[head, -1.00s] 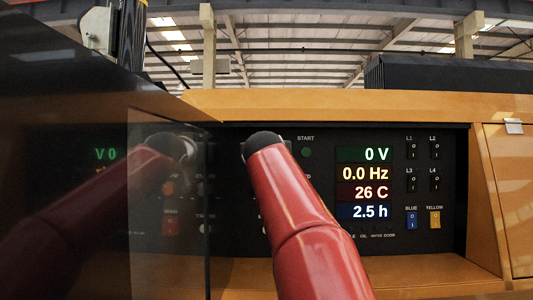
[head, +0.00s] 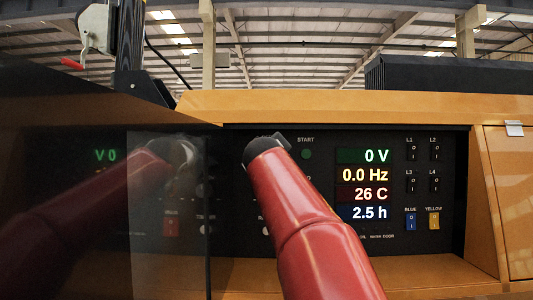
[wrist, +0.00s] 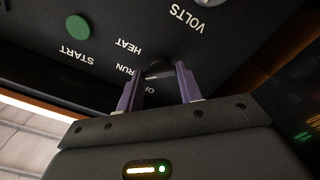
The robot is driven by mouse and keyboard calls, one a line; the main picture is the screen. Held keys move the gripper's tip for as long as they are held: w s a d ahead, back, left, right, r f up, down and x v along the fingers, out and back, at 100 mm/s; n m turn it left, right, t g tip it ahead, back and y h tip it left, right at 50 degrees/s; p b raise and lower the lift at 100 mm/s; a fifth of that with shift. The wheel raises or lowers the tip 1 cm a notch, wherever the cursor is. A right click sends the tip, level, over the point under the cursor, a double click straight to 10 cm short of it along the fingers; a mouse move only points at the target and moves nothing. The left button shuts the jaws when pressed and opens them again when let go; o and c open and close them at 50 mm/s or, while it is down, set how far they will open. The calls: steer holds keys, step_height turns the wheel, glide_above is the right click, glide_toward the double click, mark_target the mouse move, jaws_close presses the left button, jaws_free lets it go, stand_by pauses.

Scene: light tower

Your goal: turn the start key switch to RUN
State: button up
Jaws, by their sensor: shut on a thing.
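The start key switch (wrist: 158,69) is a dark knob on the black panel, mostly hidden between my fingers in the wrist view. Labels HEAT, RUN and a partly covered OFF show around it. My gripper (wrist: 158,80) has its two purple-grey fingers on either side of the knob, shut on it. The exact angle of the key is too dark to read. In the head view my red arm hides the switch and gripper. The green START button (wrist: 78,27) is beside the switch, and also shows in the head view (head: 306,154).
The panel's display (head: 364,184) reads 0 V, 0.0 Hz, 26 C and 2.5 h. Several small rocker switches (head: 411,181) are to its right. A dark glossy door (head: 165,220) stands left of the arm. An orange frame (head: 350,105) borders the recess above.

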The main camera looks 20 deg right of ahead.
steer(key=shift+n, duration=0.3)
steer(key=o, duration=1)
steer(key=b+v, duration=0.2)
steer(key=v, duration=0.5)
steer(key=shift+s+a+b, duration=0.2)
steer(key=shift+s+b, duration=0.1)
steer(key=shift+s, duration=0.05)
